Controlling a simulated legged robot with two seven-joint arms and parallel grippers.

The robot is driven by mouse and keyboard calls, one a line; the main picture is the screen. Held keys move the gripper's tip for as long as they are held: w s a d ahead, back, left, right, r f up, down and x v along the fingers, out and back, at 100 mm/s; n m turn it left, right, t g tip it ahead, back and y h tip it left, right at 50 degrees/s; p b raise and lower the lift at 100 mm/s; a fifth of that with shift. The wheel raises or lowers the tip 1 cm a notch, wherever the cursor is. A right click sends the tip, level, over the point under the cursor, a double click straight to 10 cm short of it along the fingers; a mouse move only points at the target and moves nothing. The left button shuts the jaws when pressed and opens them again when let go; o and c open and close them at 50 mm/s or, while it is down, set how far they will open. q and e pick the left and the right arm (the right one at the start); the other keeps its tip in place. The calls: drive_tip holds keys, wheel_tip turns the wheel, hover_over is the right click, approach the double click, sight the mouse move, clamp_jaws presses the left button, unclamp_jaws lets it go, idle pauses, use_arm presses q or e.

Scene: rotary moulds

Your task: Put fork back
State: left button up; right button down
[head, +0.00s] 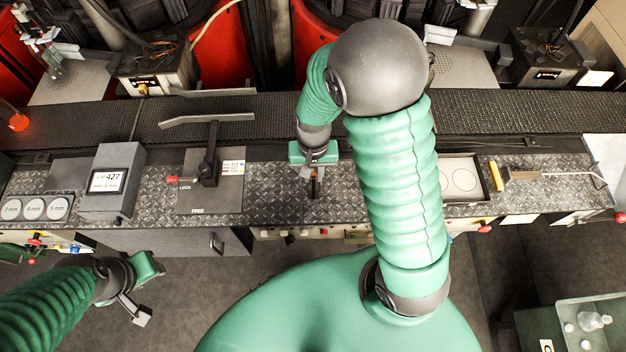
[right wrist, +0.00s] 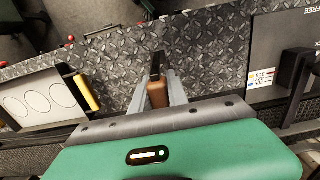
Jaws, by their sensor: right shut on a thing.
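My right gripper (head: 315,176) is over the metal-plated bench (head: 265,192), just left of my right arm. In the right wrist view its two fingers (right wrist: 158,100) are shut on a brown-handled tool (right wrist: 157,92) with a dark, narrow end pointing away from the palm. Its tines, if any, are not visible, so I cannot tell for sure that it is the fork.
A shallow tray with circles (head: 486,188) sits left of the yellow handle. A lever panel (head: 208,205), a display box (head: 110,180) and round size discs (head: 34,209) stand on the left. A dark conveyor belt (head: 270,112) runs behind. Bare plating surrounds the right gripper.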

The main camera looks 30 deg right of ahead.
drive_tip(key=f+b, duration=0.3)
drive_tip(key=f, duration=0.1)
drive_tip(key=shift+w+d+b, duration=0.2)
drive_tip(key=shift+w+b, duration=0.1)
drive_tip(key=shift+b, duration=0.1)
drive_tip(key=shift+s+a+r, duration=0.1)
drive_tip(key=shift+s+a, duration=0.05)
drive_tip(key=shift+s, duration=0.05)
drive_tip(key=c, duration=1.3)
unclamp_jaws()
drive_tip(key=shift+w, duration=0.15)
